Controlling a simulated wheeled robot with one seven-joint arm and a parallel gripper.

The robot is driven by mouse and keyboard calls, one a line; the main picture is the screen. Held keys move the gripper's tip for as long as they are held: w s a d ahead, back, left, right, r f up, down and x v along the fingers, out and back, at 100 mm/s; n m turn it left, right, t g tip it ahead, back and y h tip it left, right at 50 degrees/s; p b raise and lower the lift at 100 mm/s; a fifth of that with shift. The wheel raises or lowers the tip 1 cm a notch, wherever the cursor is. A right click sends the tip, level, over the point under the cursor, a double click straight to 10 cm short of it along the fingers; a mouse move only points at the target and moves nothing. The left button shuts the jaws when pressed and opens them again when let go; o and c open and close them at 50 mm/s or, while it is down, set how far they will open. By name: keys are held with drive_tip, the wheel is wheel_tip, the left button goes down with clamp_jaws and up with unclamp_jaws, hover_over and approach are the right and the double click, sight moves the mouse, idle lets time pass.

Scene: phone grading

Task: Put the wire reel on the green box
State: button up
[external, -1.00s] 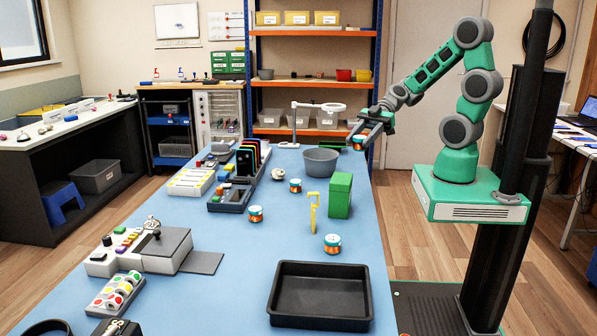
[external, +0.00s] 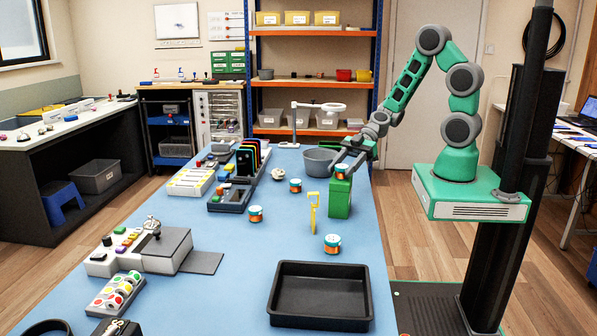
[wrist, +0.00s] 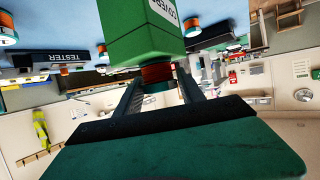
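The green box (external: 340,200) stands upright on the blue table, right of centre. My gripper (external: 345,166) is just above it, shut on a wire reel (external: 341,172) with orange winding and a teal-and-white rim. In the wrist view the held reel (wrist: 157,73) sits between the two fingers (wrist: 160,88), against the labelled green box (wrist: 145,40); the room appears upside down there. The reel is over the box's top, very close to it; I cannot tell whether it touches. The other reels stand on the table: one left (external: 256,213), one farther back (external: 296,185), one in front (external: 332,243).
A grey bowl (external: 318,163) stands behind the green box, close to my gripper. A black tray (external: 320,265) lies at the table's front.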

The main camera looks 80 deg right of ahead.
drive_tip(key=o, duration=0.3)
drive_tip(key=shift+r, duration=0.3)
drive_tip(key=b+v, duration=0.2)
drive_tip(key=v, duration=1)
wheel_tip(320, 180, down, 5)
drive_tip(key=s+a+m+g+h, duration=0.2)
drive_tip(key=m+g+h, duration=0.1)
drive_tip(key=g+h, duration=0.25)
drive_tip(key=s+d+r+m+t+h, duration=0.1)
drive_tip(key=s+d+r+m+h, duration=0.1)
drive_tip(key=r+m+h, duration=0.3)
drive_tip(key=d+m, duration=0.1)
drive_tip(key=m, duration=0.2)
drive_tip(key=shift+d+h+p, duration=0.2)
drive_tip(key=shift+h+p, duration=0.1)
drive_tip(key=shift+h, duration=0.05)
